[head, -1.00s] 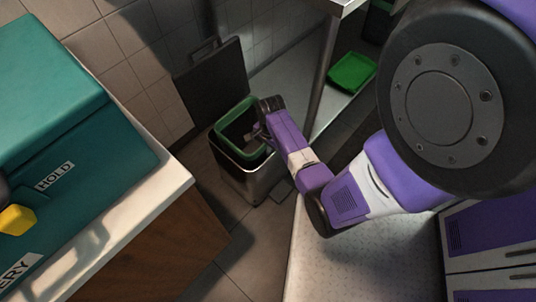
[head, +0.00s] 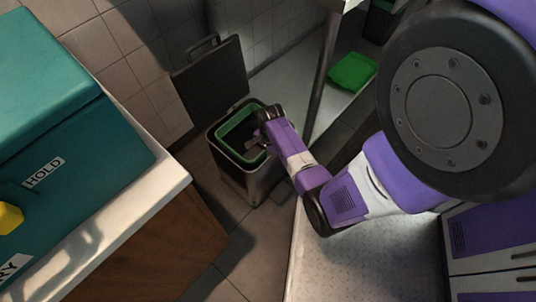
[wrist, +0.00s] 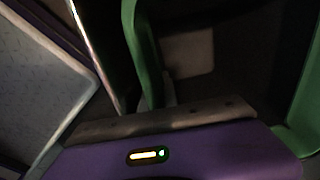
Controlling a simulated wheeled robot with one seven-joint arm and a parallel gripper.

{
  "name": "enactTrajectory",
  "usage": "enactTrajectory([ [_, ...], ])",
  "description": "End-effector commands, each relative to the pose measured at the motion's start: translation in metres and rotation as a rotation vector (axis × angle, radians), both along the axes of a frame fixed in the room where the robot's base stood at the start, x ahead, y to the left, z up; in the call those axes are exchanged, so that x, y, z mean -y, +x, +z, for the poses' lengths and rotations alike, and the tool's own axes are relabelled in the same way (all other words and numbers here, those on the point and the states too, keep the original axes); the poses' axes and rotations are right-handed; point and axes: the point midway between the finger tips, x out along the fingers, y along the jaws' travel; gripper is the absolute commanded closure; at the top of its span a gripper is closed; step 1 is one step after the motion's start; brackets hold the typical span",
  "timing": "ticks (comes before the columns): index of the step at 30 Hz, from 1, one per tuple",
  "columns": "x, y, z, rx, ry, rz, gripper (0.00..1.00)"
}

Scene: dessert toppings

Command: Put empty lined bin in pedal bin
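The pedal bin (head: 252,186) is a metal bin on the floor, with its dark lid (head: 213,82) standing open at the back. The lined bin (head: 230,131) has a green rim and a dark inside, and sits down inside the pedal bin's mouth. Its green rim also shows close up in the wrist view (wrist: 146,62). My gripper (head: 258,141) reaches in from the right and is at the green rim on the near right side. It appears shut on that rim. The fingertips are mostly hidden and dark.
A teal box (head: 60,130) stands on a white-topped counter (head: 110,215) at left. A table leg (head: 322,85) rises just right of the bin. A green tray (head: 352,72) lies on a low shelf behind it. Tiled wall stands behind the lid.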

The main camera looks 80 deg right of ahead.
Motion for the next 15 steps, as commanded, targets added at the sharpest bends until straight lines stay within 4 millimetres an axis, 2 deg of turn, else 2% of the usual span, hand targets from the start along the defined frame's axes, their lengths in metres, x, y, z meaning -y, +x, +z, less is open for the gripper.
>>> enactTrajectory([
  [1,0.0009,0.0007,0.0011,0.001,-0.002,0.000,1.00],
  [3,0.0001,0.0002,0.0004,0.000,0.000,0.000,0.87],
  [11,0.0000,0.0001,0.0005,0.000,0.000,0.000,0.87],
  [15,0.0002,-0.0001,0.0074,0.001,-0.001,0.000,0.87],
])
